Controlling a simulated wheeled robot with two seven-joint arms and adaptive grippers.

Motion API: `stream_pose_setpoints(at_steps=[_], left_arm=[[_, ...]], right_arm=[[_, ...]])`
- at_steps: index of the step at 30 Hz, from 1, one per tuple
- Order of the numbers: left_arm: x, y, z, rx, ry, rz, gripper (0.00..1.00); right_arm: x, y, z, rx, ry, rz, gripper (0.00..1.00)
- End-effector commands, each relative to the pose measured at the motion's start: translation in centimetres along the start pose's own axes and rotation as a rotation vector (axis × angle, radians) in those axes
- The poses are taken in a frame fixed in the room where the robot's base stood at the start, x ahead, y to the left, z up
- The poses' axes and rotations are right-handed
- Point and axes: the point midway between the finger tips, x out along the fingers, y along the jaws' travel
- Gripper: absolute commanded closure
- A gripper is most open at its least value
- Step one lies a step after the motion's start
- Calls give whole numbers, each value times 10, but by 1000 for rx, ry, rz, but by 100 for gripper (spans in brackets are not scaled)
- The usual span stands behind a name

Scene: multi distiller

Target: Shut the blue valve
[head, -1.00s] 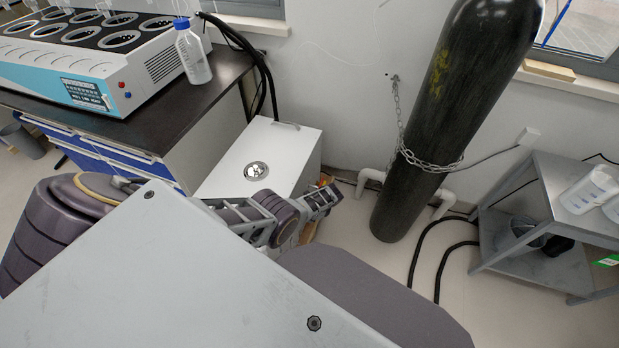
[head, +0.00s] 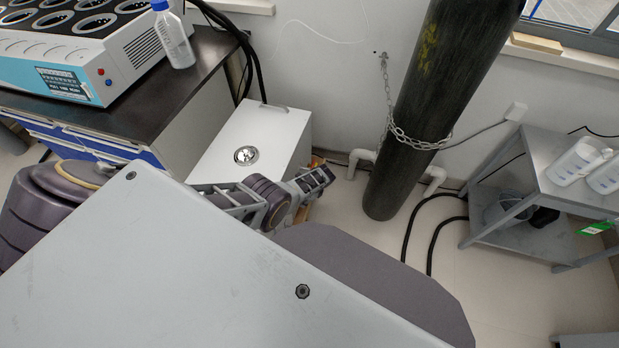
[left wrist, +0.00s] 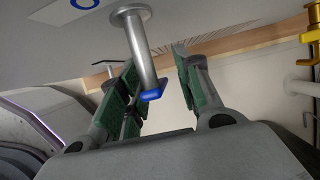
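The blue valve (left wrist: 152,94) shows in the left wrist view as a small blue handle at the lower end of a grey metal pipe (left wrist: 134,38). My right gripper is in neither view.
A yellow valve (left wrist: 313,42) is at the right edge of the left wrist view. In the head view, a white box (head: 262,135) stands beside the dark-topped bench (head: 135,105). A chained black gas cylinder (head: 440,100) and a grey metal shelf (head: 558,195) stand to the right.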

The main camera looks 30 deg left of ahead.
Motion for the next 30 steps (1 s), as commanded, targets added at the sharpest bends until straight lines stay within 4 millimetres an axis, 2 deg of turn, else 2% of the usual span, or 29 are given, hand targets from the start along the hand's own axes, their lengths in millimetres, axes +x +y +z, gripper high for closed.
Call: stream_pose_setpoints(at_steps=[30], left_arm=[[-34, 0, 0, -1, 1, -2, 66]], right_arm=[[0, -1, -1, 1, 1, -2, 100]])
